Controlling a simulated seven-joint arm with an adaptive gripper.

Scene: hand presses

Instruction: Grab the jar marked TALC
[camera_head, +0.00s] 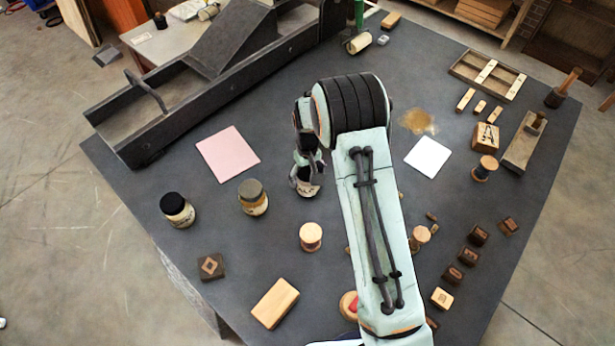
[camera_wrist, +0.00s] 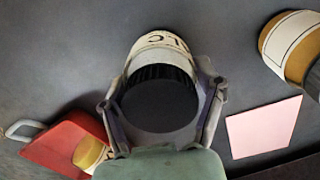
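The jar with a black lid (camera_wrist: 158,103) stands between the two fingers of my gripper (camera_wrist: 160,85) in the wrist view. The letters "LC" show on its pale label; the rest of the word is hidden. The fingers lie close along both sides of the jar, and I cannot tell whether they press on it. In the head view the jar's pale label (camera_head: 309,190) shows low under my gripper (camera_head: 306,172), and the rest is mostly covered. I cannot tell whether the jar is off the table.
An ochre jar (camera_head: 253,198) and a black-lidded jar (camera_head: 177,210) stand to the left. A pink sheet (camera_head: 228,153) lies nearby. A wooden spool (camera_head: 311,237) stands in front. A long dark press (camera_head: 190,85) fills the back left. My arm hides part of the table.

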